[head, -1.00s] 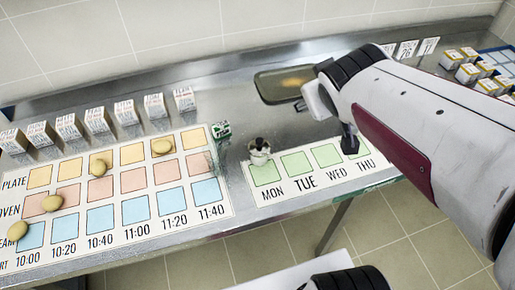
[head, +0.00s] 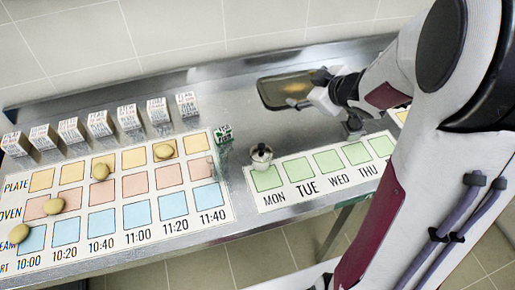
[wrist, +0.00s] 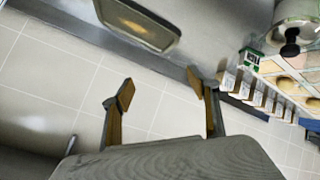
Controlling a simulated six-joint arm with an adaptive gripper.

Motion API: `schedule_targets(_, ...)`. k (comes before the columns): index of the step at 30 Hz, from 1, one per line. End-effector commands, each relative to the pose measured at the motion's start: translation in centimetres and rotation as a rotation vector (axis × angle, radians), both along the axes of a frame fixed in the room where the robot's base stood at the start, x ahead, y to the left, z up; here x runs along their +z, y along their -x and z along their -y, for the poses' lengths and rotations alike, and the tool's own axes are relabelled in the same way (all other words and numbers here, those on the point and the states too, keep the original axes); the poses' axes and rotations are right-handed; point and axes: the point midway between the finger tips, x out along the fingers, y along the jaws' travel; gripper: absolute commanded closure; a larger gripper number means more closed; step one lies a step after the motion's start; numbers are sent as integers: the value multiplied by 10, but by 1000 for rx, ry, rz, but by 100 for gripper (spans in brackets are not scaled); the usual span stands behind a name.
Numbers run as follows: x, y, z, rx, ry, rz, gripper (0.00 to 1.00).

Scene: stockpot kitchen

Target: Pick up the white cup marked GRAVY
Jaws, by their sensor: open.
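I cannot make out a cup marked GRAVY in either view. A small whitish pot with a black knob (head: 262,156) stands upright by the MON square; no word on it is readable. It also shows at the top right of the wrist view (wrist: 298,14). My gripper (head: 306,88) is over the right part of the dark tray, to the right of and farther back than the pot. In the wrist view my gripper's two fingers (wrist: 160,88) are spread apart with nothing between them.
The dark tray (head: 268,94) lies at the back of the steel counter. A row of labelled white boxes (head: 100,124) stands at the back left. A green-and-white box (head: 224,134) stands by the time chart (head: 222,216). Several tan round pieces (head: 100,172) lie on the chart.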

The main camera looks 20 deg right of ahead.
Motion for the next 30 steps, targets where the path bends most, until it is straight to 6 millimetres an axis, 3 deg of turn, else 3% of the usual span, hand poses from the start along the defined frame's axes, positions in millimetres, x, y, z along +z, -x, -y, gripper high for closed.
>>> schedule_targets(8, -49, 6, -19, 199, -117, -31, 40)
schedule_targets(15, -83, 29, -42, 364, -263, -60, 40)
schedule_targets(21, -102, 56, -59, 482, -401, -81, 40)
schedule_targets(30, -112, 94, -76, 606, -574, -101, 40)
